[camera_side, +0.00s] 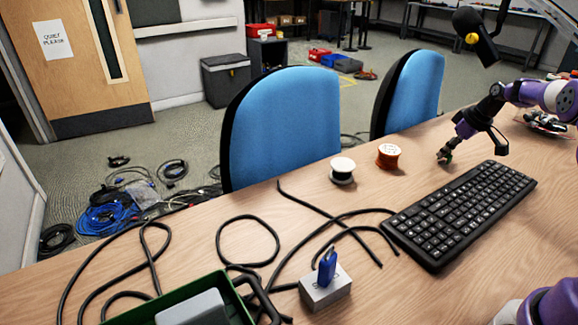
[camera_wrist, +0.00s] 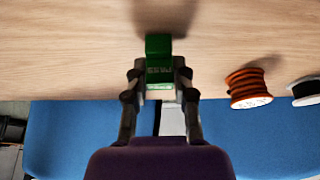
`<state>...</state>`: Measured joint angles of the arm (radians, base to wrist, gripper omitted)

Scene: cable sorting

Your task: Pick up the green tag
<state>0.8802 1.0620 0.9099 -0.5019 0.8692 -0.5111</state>
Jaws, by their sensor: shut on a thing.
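The green tag (camera_wrist: 158,62) is a small green block with pale lettering on its face, seen in the wrist view between my two fingers. My gripper (camera_wrist: 159,78) is shut on it, one finger on each side. In the side view my gripper (camera_side: 444,156) is low over the far edge of the table, right of the orange spool and behind the keyboard. The tag shows there only as a small dark green patch at the fingertips. I cannot tell whether it touches the table.
An orange spool (camera_side: 388,156) and a black-and-white spool (camera_side: 342,170) stand left of my gripper. A black keyboard (camera_side: 460,212) lies in front. Black cables (camera_side: 248,222), a grey block with a blue plug (camera_side: 326,286) and a green crate (camera_side: 222,284) occupy the left.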

